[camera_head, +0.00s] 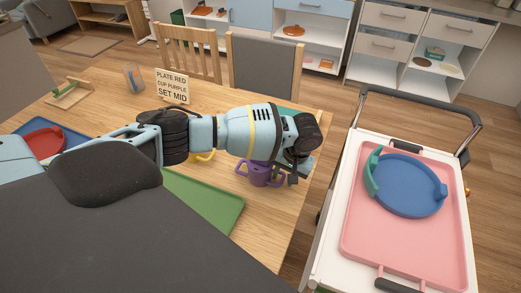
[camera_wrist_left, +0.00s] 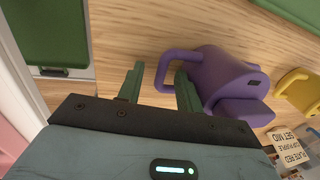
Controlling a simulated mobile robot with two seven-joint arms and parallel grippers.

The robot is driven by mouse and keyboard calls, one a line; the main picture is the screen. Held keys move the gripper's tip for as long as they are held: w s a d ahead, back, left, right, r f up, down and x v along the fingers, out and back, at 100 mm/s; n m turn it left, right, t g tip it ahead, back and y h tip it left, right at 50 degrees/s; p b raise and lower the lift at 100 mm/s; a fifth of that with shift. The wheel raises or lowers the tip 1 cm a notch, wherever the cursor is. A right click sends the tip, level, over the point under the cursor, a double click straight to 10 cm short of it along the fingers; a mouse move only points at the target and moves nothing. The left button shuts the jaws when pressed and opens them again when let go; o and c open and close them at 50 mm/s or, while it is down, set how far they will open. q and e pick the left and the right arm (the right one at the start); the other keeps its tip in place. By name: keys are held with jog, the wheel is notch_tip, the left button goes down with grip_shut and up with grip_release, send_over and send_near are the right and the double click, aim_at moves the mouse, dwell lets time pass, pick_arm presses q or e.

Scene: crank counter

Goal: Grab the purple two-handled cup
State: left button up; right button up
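The purple two-handled cup (camera_head: 262,174) stands upright on the wooden table near its right edge, partly hidden behind my left arm in the head view. In the left wrist view the cup (camera_wrist_left: 222,75) is close, with one handle loop reaching toward the fingers. My left gripper (camera_wrist_left: 160,70) is open, and that handle's outer part appears between its two fingertips. One finger seems to overlap the handle's opening; whether anything touches, I cannot tell. In the head view the left gripper (camera_head: 291,178) is just right of the cup. My right gripper is not in view.
A yellow cup (camera_head: 203,157) and a green tray (camera_head: 205,203) are left of the purple cup. A sign (camera_head: 172,88) and a red plate (camera_head: 45,142) are farther left. A cart with a pink tray (camera_head: 380,260) and blue round dish (camera_head: 405,187) stands right.

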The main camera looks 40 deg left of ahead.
pick_arm(q)
jog(key=shift+c, duration=0.3)
jog(key=c, duration=0.7)
grip_shut()
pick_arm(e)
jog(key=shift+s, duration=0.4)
pick_arm(q)
jog(key=shift+r, duration=0.15)
